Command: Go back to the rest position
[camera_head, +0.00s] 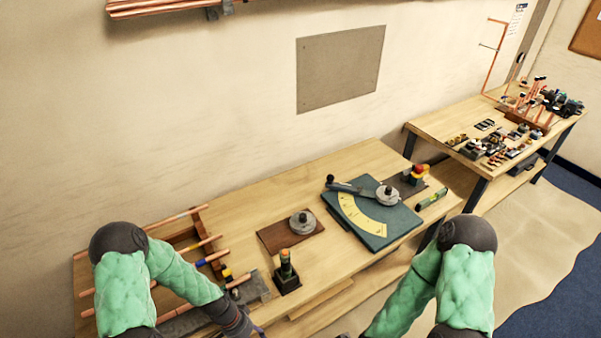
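My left arm (185,272) comes in at the lower left in a green padded sleeve, and its dark wrist (232,318) runs down to the bottom edge. My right arm (467,285) is bent at the lower right, and its forearm (405,297) slopes down to the bottom edge. The fingers of both grippers lie below the frame, so whether they hold anything is hidden. The workbench (300,189) stands in front of me, with both arms over or near its front side.
A second, crowded bench (438,122) stands at right.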

